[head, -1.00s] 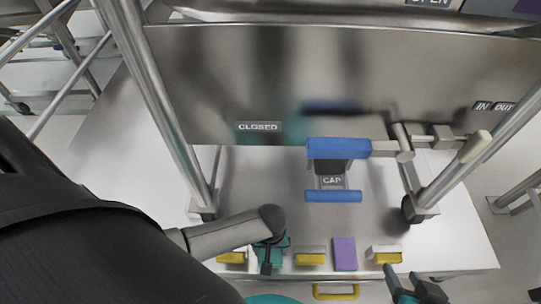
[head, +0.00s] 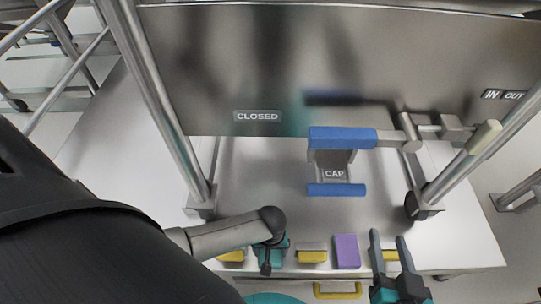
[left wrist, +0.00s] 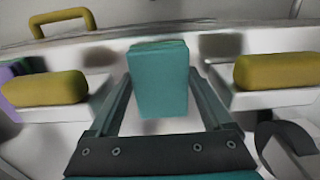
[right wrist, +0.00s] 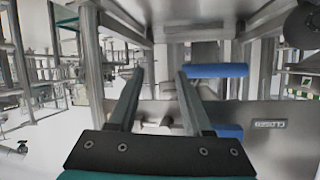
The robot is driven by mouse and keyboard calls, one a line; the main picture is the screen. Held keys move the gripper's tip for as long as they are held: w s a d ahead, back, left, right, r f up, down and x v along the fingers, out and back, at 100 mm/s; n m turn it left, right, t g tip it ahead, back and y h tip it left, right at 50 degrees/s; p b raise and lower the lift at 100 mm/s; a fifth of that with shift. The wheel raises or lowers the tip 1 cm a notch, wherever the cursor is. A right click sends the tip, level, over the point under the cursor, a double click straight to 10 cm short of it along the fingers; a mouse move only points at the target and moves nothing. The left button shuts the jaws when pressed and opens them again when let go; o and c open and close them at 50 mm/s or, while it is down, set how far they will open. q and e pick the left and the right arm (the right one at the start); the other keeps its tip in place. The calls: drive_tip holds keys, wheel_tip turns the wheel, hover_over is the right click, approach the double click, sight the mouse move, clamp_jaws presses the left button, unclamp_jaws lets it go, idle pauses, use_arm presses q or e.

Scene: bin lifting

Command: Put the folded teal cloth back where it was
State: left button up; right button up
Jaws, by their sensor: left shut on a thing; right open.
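The folded teal cloth (left wrist: 158,82) is between the two fingers of my left gripper (left wrist: 160,95) in the left wrist view, and the gripper is shut on it. In the head view my left gripper (head: 268,256) is low over the front of the white table, left of a yellow-fronted block; the arm and wrist hide most of the cloth there. My right gripper (head: 389,238) is open and empty near the table's front edge at the right. Its spread fingers also show in the right wrist view (right wrist: 158,80), pointing toward the steel frame.
Yellow pads on white blocks (head: 312,256) and a purple block (head: 346,251) line the table's front edge (head: 450,268). A yellow handle (head: 338,291) is below. Behind stand a steel panel marked CLOSED (head: 257,116), a blue-handled CAP fixture (head: 337,190) and steel posts (head: 150,95).

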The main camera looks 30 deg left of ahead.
use_arm(q)
drive_tip(key=shift+f, duration=0.2)
drive_tip(key=o, duration=1.4)
drive_tip(key=shift+r, duration=0.1)
